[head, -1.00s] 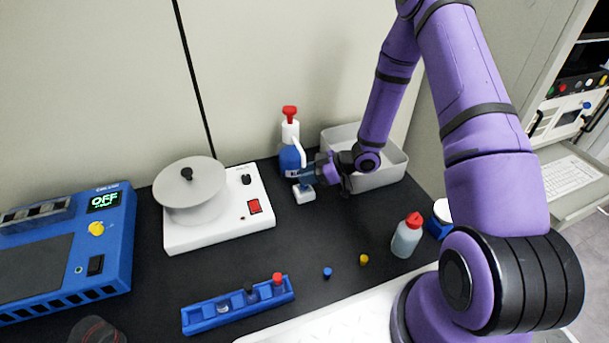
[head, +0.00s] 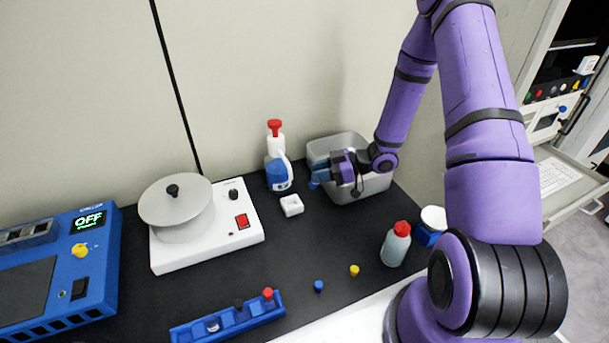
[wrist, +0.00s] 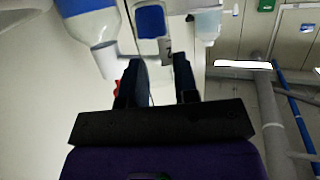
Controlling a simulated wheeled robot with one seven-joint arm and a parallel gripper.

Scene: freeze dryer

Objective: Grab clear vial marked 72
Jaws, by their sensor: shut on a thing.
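In the head view my gripper (head: 320,176) is at the front left of the grey bin, beside the blue-and-white spray bottle and above the bench. In the wrist view its two dark fingers (wrist: 160,72) are close together with a small pale vial (wrist: 168,50) between their tips. A dark "2" shows on the vial; the rest of its marking is hidden or too small to read. In the head view the vial itself is hard to make out at the fingertips.
The spray bottle (head: 279,176), white weighing boat (head: 291,206) and grey bin (head: 368,188) surround my gripper. A white hotplate-like device (head: 245,238) stands left. A blue rack (head: 232,324), loose caps (head: 319,286) and a red-capped bottle (head: 396,247) are in front. Mid-bench is mostly clear.

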